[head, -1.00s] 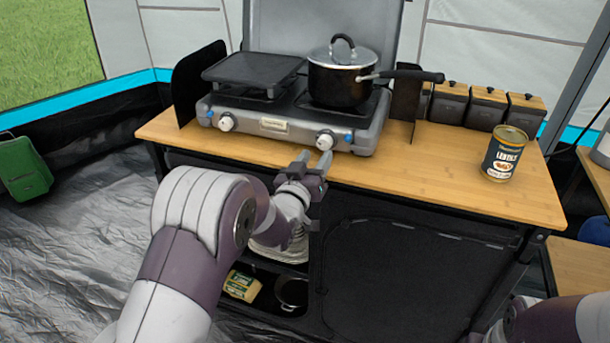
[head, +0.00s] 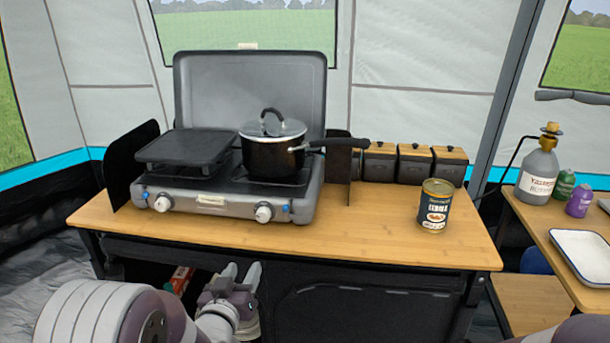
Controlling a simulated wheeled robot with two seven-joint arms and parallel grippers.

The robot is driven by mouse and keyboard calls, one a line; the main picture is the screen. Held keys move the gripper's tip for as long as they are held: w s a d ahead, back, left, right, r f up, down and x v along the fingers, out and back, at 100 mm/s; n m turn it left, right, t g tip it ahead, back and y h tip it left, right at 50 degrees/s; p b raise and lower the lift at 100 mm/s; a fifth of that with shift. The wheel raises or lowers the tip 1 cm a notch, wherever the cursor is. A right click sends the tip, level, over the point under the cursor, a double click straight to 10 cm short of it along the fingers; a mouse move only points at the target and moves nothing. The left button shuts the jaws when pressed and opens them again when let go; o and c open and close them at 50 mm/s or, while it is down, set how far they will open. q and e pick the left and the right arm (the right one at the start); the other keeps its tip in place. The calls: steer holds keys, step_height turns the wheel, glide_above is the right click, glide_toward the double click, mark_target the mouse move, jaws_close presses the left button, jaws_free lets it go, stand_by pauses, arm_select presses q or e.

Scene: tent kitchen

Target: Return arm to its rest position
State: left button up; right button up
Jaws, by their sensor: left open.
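My left arm comes in from the lower left. My left gripper (head: 241,273) is open and empty, its two fingers pointing up and apart. It shows just below the counter's front edge, below the stove's right knob (head: 264,213) and apart from it. Part of my right arm (head: 575,335) shows at the bottom right corner; its gripper is out of the picture.
A wooden counter (head: 375,242) holds a two-burner stove (head: 165,200), a lidded black pot (head: 270,157) on the right burner, a can (head: 435,207) and several canisters (head: 414,165). A side table (head: 532,228) at right holds bottles and a tray (head: 585,258).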

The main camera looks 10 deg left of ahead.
arm_select(q)
steer(key=s+f+m+g+y, duration=0.1)
steer(key=s+f+g, duration=0.9)
steer(key=s+f, duration=0.1)
steer(key=s+d+g, duration=0.1)
steer(key=s+g, duration=0.5)
steer(key=s, duration=0.6)
step_height(320, 180, up, 24)
steer(key=m+p, duration=0.1)
steer(key=p, duration=2.1)
steer(key=shift+w+d, duration=0.25)
steer(key=shift+w, duration=0.2)
steer(key=shift+a+r, duration=0.1)
